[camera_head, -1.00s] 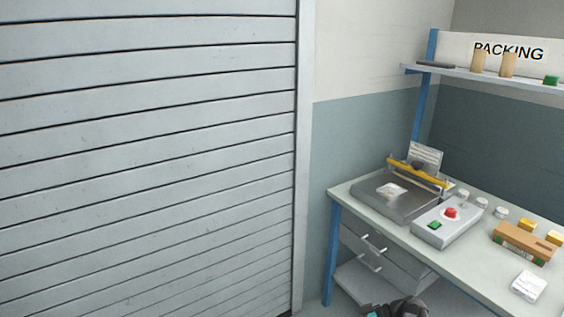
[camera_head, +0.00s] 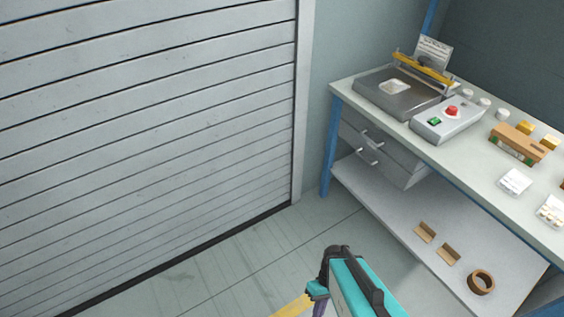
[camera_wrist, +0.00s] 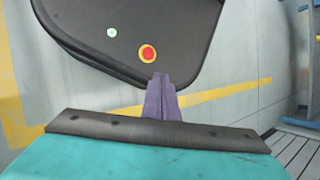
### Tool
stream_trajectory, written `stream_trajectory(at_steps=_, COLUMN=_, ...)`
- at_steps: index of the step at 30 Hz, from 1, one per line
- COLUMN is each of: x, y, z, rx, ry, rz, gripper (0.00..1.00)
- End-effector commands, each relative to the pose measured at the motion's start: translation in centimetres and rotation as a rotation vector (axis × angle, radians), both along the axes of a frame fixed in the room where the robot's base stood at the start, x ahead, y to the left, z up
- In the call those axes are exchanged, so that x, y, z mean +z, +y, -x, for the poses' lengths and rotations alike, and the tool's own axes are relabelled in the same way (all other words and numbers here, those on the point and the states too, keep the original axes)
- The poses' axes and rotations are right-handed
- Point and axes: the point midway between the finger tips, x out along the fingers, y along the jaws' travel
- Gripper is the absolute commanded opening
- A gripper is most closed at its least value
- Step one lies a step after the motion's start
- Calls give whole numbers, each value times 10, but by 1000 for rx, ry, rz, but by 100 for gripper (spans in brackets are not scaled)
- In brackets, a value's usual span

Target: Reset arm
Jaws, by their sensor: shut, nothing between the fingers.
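In the head view my teal and black arm reaches in at the bottom, right of the middle. A small purple part of my gripper (camera_head: 318,309) shows there at the bottom edge, above the floor and apart from the bench (camera_head: 470,158). The rest of it is cut off by the picture's edge.
A grey roller shutter (camera_head: 140,130) fills the left. The bench at right carries a sealing machine (camera_head: 398,98), a control box (camera_head: 447,120) and a cardboard box (camera_head: 516,146). Its lower shelf (camera_head: 390,212) holds a tape roll (camera_head: 481,281). Floor (camera_head: 235,265) before the shutter is clear.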

Motion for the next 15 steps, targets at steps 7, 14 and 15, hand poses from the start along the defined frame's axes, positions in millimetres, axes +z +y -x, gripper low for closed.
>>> stream_trajectory(at_steps=7, x=-8, y=-42, z=-3, rx=-131, ry=-37, rz=274, gripper=0)
stream_trajectory(at_steps=14, x=-11, y=-50, z=-11, rx=-264, ry=-55, rz=379, gripper=0)
stream_trajectory(at_steps=15, x=-11, y=-50, z=-11, rx=-276, ry=-54, rz=385, gripper=0)
